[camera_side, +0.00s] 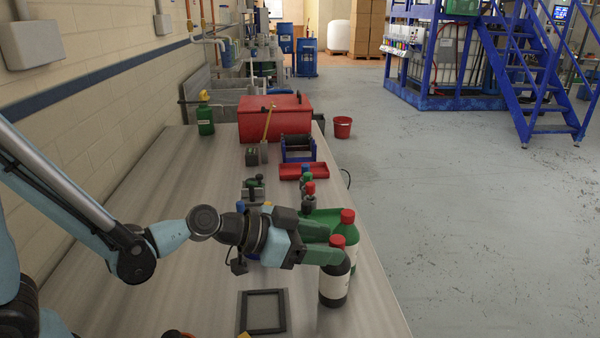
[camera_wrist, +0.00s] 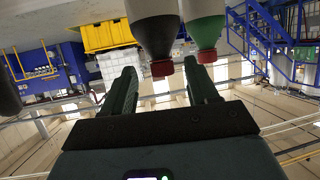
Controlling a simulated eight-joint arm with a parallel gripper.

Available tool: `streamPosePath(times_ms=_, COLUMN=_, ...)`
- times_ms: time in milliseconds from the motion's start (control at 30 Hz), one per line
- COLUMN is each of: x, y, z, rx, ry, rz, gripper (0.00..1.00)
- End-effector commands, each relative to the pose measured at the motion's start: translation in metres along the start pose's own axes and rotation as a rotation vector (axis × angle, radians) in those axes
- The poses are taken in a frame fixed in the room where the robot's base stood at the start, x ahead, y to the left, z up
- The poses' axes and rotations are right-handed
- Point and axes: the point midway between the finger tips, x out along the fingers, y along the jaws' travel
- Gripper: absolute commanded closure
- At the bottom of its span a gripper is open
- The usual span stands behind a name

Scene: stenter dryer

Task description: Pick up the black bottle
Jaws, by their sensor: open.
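The black bottle (camera_side: 334,287) has a red cap and a white label and stands upright near the right edge of the table. A green bottle (camera_side: 347,231) with a red cap stands close behind it. My gripper (camera_side: 333,245) is open and level, with its fingertips at the upper part of the black bottle. In the wrist view, which is upside down, the black bottle (camera_wrist: 153,35) shows between the fingertips of my gripper (camera_wrist: 160,68). The green bottle (camera_wrist: 205,32) is near the right finger. I cannot tell whether a finger touches either bottle.
A dark square frame (camera_side: 264,312) lies on the table (camera_side: 150,225) at the front. Small bottles with coloured caps (camera_side: 308,190), a red tray (camera_side: 303,171) and a red toolbox (camera_side: 275,118) are farther back. The table's right edge is close to the bottles.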

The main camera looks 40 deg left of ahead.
Motion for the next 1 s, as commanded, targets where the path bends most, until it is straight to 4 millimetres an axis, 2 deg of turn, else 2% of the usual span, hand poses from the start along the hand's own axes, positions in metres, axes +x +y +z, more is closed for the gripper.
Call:
streamPosePath(times_ms=300, x=0.03, y=-0.003, z=0.002, rx=0.0, ry=-0.001, rz=0.001, gripper=0.41)
streamPosePath(times_ms=667, x=0.034, y=-0.003, z=0.002, rx=0.0, ry=0.0, rz=0.0, gripper=0.43)
streamPosePath(times_ms=1000, x=0.034, y=-0.003, z=0.002, rx=0.0, ry=0.0, rz=0.0, gripper=0.95)
